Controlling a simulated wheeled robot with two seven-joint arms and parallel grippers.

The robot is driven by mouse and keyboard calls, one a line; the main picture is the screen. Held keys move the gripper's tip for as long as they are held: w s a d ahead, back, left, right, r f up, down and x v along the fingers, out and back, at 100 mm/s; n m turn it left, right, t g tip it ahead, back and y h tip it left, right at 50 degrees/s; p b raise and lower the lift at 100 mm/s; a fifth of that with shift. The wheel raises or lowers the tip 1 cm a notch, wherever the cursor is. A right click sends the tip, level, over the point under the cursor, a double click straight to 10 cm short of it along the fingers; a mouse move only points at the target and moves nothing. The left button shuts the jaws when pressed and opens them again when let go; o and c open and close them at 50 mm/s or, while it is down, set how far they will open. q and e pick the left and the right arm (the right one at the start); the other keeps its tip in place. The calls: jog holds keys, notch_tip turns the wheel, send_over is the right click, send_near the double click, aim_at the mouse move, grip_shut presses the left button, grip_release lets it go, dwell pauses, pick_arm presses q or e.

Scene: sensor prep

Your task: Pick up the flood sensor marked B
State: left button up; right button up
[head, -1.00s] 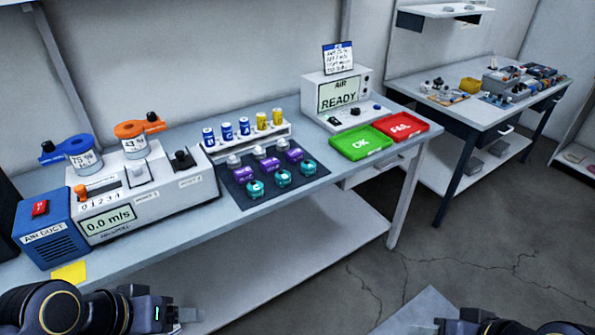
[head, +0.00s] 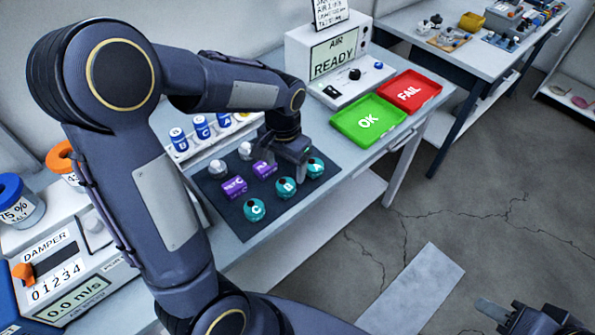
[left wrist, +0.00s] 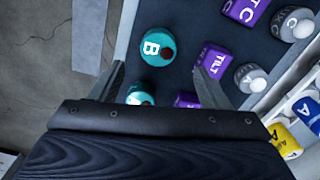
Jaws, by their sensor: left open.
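The flood sensor marked B (head: 285,188) is a teal round puck, the middle one in the front row on the dark mat (head: 240,228). In the left wrist view, sensor B (left wrist: 158,46) lies just beyond the fingertips, between their lines. My left gripper (head: 292,156) is open, pointing down above the mat close behind B. It also shows in the left wrist view (left wrist: 160,72), with nothing held. Teal sensors C (head: 253,209) and A (head: 314,168) flank B. My right gripper (head: 492,311) is low at the bottom right; its jaw opening is unclear.
Purple tilt sensors (head: 234,187) and grey-white sensors (head: 217,168) stand behind the teal row. The green OK tray (head: 368,121) and red FAIL tray (head: 410,91) lie to the right. My left arm hides part of the bench.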

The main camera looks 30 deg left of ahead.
aim_at(286, 184)
pick_arm(q)
jog(key=f, duration=0.7)
jog(key=shift+s+d+f+p, duration=0.1)
jog(key=shift+s+f+p, duration=0.05)
jog(key=shift+s+p, duration=0.15)
jog(key=shift+c, duration=0.3)
jog(key=c, duration=1)
jog(key=shift+c, duration=0.2)
